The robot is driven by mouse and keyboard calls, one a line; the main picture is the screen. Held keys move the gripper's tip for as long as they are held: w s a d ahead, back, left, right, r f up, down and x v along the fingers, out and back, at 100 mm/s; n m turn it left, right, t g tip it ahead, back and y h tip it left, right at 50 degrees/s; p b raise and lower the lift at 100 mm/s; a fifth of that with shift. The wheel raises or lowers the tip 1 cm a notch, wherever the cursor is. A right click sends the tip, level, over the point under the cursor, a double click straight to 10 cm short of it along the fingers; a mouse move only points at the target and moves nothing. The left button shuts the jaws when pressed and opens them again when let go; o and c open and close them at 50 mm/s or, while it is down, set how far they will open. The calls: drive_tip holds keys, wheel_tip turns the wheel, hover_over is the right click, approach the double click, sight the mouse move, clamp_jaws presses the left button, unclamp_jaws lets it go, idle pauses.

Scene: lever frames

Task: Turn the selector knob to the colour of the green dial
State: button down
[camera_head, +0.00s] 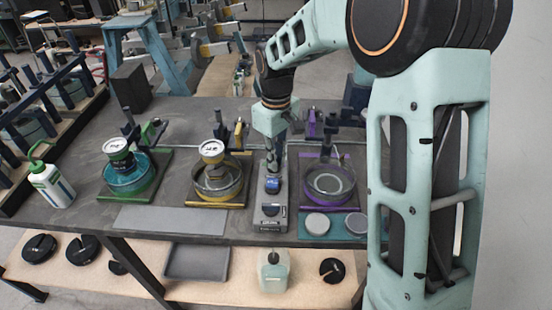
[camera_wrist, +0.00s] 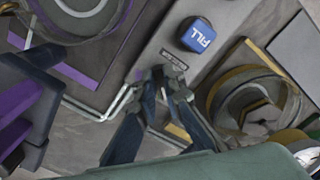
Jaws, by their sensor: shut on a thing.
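My gripper (camera_wrist: 168,76) is low over the panel, beyond this button from the head camera. Its fingers are closed together near a small dark label. The selector knob is hidden between the fingertips, so its pointing direction cannot be told.
The yellow frame (camera_head: 222,205) with its dial (camera_head: 212,151) stands left of the panel, and the purple frame (camera_head: 328,180) stands right. A white bottle with a green cap (camera_head: 51,184) is at the far left. A bare grey plate (camera_head: 170,220) lies along the front edge.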

drive_tip(key=shift+w, duration=0.1)
drive_tip(key=c, duration=2)
unclamp_jaws()
drive_tip(key=shift+c, duration=0.2)
drive_tip(key=shift+r, duration=0.15)
wheel_tip(320, 180, up, 12)
